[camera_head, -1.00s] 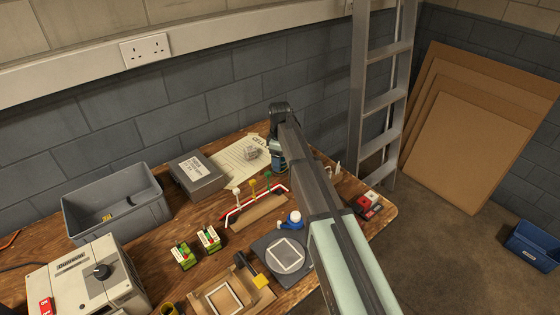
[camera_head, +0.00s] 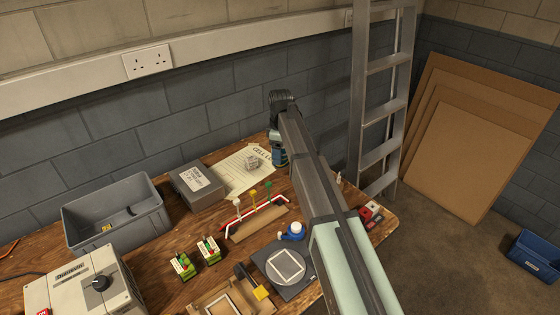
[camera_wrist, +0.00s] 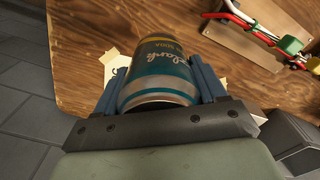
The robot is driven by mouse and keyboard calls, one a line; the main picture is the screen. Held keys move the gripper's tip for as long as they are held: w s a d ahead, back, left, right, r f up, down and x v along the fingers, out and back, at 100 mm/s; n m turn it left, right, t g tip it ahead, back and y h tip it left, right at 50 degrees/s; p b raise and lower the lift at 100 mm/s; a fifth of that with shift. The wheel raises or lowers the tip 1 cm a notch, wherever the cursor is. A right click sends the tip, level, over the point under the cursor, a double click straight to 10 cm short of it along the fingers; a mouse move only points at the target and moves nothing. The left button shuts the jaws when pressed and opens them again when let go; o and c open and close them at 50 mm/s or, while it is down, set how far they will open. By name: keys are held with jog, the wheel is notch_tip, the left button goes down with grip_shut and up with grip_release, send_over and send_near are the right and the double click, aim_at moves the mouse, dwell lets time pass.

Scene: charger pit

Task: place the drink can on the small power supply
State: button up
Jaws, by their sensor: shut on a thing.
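The drink can (camera_wrist: 160,75) is teal with a gold band, a silver rim and pale lettering. In the wrist view it sits between the two blue fingers of my gripper (camera_wrist: 160,88), which is shut on it. In the head view my gripper (camera_head: 280,155) is at the back of the bench, right of the paper sheet, and the can is mostly hidden there. A flat grey box with a white label (camera_head: 186,181), which looks like the small power supply, lies left of the sheet. Its top is bare.
A grey open bin (camera_head: 115,218) stands left of the box, with a larger beige unit (camera_head: 75,290) in front. A ladder (camera_head: 385,110) is right.

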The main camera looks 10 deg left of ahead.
jog(key=shift+r, duration=0.7)
jog(key=shift+a+r, duration=0.1)
jog(key=shift+a, duration=0.05)
jog(key=s+a+r+n, duration=0.1)
jog(key=s+a+r, duration=0.15)
jog(key=a, duration=0.65)
jog(key=s+a+r+n, duration=0.1)
jog(key=s+a+n, duration=0.15)
jog(key=a, duration=0.55)
jog(key=s+a+r, duration=0.1)
jog(key=s+a, duration=0.3)
jog(key=a, duration=0.5)
send_over(193, 179)
jog(key=shift+n, duration=0.25)
jog(key=shift+f, duration=4)
jog(key=shift+f, duration=0.1)
jog(key=o, duration=1.3)
